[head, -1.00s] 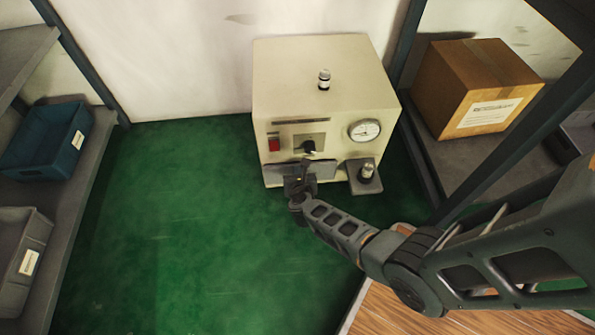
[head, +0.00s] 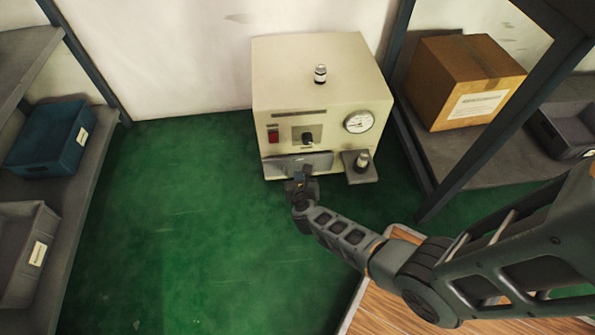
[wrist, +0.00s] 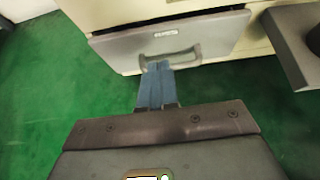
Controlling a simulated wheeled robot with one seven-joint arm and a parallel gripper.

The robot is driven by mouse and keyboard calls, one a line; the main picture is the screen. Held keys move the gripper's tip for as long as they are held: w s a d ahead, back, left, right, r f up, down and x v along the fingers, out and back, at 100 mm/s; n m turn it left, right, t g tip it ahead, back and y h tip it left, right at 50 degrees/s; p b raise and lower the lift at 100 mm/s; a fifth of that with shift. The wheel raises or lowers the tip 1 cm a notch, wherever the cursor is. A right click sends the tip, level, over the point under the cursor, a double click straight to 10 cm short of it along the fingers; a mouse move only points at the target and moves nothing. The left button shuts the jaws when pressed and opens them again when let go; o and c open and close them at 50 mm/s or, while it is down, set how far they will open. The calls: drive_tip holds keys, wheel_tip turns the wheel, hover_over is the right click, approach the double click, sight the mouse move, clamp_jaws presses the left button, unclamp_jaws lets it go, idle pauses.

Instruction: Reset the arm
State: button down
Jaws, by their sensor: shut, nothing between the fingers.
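My arm reaches in from the right in the head view, and my gripper (head: 299,176) is in front of the cream machine (head: 320,75), low at its front panel. In the wrist view my gripper (wrist: 157,70) is shut and empty, its two blue fingers side by side. The fingertips are at the grey handle (wrist: 170,56) of the machine's grey drawer or flap (wrist: 215,35). I cannot tell whether they touch the handle. In the head view the grey front (head: 318,161) is partly hidden by my gripper.
A gauge, knob and red switch are on the front. Shelves flank both sides, with a blue bin (head: 50,140) and a cardboard box (head: 462,80). Green floor at left is clear.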

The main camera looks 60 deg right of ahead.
drive_tip(key=p+v, duration=0.3)
drive_tip(key=v, duration=0.4)
